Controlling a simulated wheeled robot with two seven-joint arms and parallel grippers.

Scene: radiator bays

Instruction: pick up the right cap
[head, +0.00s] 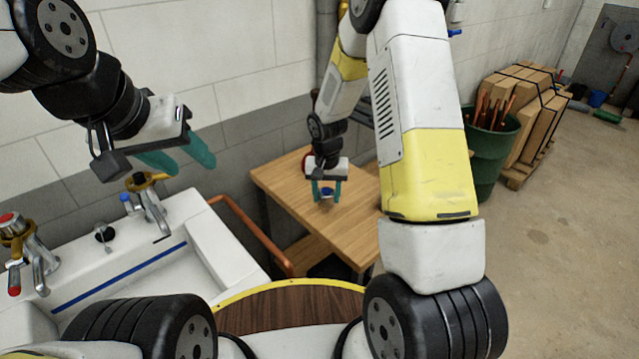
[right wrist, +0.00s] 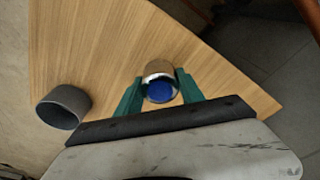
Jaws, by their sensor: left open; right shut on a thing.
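The cap (right wrist: 160,82), a short metal cylinder with a blue inside, sits between the green fingers of my right gripper (right wrist: 160,88) in the right wrist view. The gripper is shut on it. In the head view, my right gripper (head: 327,190) is over the wooden table (head: 275,182), with the cap's blue (head: 326,192) showing between its fingers. I cannot tell whether the cap touches the table top. My left gripper (head: 184,162) is open and empty above the sink area at the left.
A grey hollow cylinder (right wrist: 63,107) is near the table edge in the right wrist view. A white sink (head: 210,250) with taps (head: 150,205) stands left of the table, with a copper pipe (head: 252,235) between. A green bin (head: 490,155) and strapped boxes (head: 540,110) stand at right.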

